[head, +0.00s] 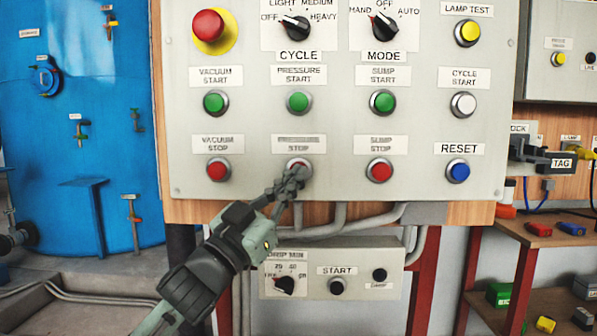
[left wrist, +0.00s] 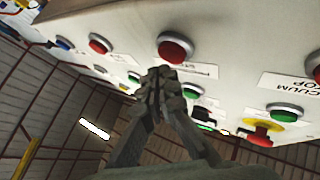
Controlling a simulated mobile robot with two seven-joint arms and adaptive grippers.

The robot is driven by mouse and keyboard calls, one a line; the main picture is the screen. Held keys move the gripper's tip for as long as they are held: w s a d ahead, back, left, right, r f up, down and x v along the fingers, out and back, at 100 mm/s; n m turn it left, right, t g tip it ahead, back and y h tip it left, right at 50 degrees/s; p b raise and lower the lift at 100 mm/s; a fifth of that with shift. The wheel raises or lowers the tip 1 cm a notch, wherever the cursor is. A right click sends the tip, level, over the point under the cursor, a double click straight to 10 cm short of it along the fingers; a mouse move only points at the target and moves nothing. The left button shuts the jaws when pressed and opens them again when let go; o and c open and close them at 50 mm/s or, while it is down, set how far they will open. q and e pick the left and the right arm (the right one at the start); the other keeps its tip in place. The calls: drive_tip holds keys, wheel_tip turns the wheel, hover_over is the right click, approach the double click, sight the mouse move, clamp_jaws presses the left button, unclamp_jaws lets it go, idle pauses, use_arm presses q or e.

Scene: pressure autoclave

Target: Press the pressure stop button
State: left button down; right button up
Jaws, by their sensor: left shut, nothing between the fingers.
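The pressure stop button (head: 298,162) is a red push button in a metal ring on the grey control panel (head: 340,190), under a label (head: 298,143) reading "Pressure stop". My left gripper (head: 297,173) is shut and empty, with its fingertips in front of the lower part of this button, hiding much of it. In the left wrist view the red button (left wrist: 174,46) sits just beyond and slightly right of the shut fingertips (left wrist: 158,75). I cannot tell whether the fingertips touch it. My right gripper is in neither view.
The red vacuum stop button (head: 217,170) is to the left, and the red sump stop button (head: 379,170) and blue reset button (head: 458,171) are to the right. The green pressure start button (head: 298,102) is above. Pipes (head: 340,218) and a smaller start box (head: 340,285) lie below.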

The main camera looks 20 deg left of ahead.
use_arm(q)
drive_tip(key=shift+s, duration=0.1)
drive_tip(key=s, duration=0.2)
drive_tip(key=s+d, duration=0.1)
drive_tip(key=s, duration=0.1)
drive_tip(key=shift+s+d, duration=0.2)
drive_tip(key=shift+s, duration=0.2)
idle(0.9)
